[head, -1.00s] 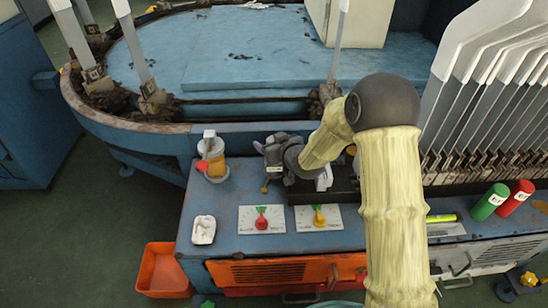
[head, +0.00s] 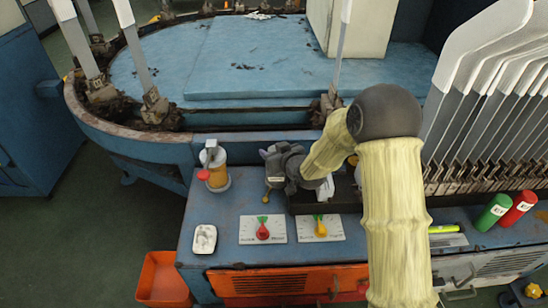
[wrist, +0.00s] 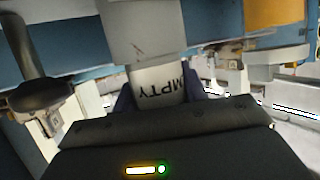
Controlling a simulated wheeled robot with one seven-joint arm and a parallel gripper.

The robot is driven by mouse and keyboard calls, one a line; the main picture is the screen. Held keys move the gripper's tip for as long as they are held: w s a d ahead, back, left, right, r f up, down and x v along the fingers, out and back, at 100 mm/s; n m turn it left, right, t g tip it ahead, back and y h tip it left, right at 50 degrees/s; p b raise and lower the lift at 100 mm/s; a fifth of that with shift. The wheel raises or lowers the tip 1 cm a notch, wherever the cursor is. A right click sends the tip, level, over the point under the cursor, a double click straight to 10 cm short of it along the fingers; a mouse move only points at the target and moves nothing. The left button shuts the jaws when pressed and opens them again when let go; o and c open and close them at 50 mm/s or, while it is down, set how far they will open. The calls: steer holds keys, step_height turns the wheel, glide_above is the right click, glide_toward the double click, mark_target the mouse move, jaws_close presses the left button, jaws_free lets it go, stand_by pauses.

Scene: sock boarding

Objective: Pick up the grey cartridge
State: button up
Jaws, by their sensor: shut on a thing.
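My gripper (head: 272,164) is over the back of the blue bench, between the amber cup and the black tray. In the wrist view its dark fingers (wrist: 157,92) are shut on the grey cartridge (wrist: 146,32). The cartridge has a white label, upside down, on which "MPTY" can be read. In the head view only a small pale part of the cartridge (head: 276,176) shows below the gripper. The gripper and arm hide the rest of it. I cannot tell whether its lower end touches anything.
An amber cup (head: 217,172) with a red knob stands close left of my gripper. A black tray (head: 335,202) lies to the right. Two dial plates (head: 248,231) (head: 335,229) and a white dish (head: 204,239) are in front.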

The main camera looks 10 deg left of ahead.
step_height(320, 180, up, 18)
steer(key=p, duration=0.6)
steer(key=shift+p, duration=0.3)
